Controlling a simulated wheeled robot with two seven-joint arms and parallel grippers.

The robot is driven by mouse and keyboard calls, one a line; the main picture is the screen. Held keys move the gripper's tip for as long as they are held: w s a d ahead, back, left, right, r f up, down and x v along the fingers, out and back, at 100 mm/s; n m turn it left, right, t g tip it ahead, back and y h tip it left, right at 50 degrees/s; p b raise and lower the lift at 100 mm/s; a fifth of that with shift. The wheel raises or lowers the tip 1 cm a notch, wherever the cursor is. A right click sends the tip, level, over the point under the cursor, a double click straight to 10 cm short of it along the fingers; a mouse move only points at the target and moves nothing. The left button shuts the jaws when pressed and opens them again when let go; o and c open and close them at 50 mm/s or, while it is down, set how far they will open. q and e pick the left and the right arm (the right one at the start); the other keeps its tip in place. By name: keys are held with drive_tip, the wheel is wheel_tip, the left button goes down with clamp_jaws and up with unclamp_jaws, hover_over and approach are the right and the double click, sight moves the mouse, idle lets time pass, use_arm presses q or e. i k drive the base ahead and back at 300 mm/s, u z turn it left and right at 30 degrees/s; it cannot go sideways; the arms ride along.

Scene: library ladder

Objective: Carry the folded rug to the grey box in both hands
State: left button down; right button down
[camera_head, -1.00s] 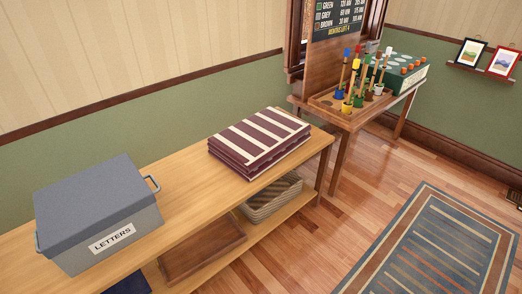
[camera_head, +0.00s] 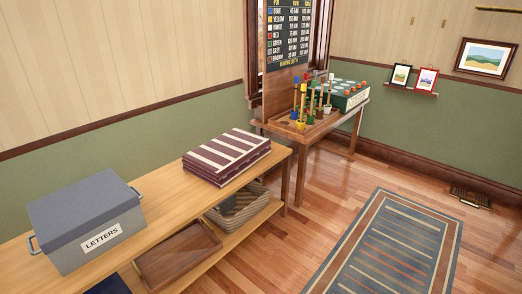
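The folded rug (camera_head: 227,157), dark maroon with cream stripes, lies in a flat stack on the right part of the wooden bench top (camera_head: 165,194). The grey box (camera_head: 86,222) stands on the same bench at the left, with its lid on, a handle at each end and a "LETTERS" label on the front. Bare bench top lies between the box and the rug. Neither of my grippers shows in the view, and nothing touches the rug.
A woven basket (camera_head: 237,210) and a wooden tray (camera_head: 178,256) sit on the bench's lower shelf. A table (camera_head: 283,126) with colored pegs and a green box (camera_head: 345,96) stands beyond. A striped floor rug (camera_head: 388,250) lies at right on otherwise open floor.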

sight(80, 199)
drive_tip(key=z, duration=0.65)
drive_tip(key=i, duration=1.6)
drive_tip(key=u, duration=0.9)
drive_tip(key=i, duration=0.95)
drive_tip(key=u, duration=0.85)
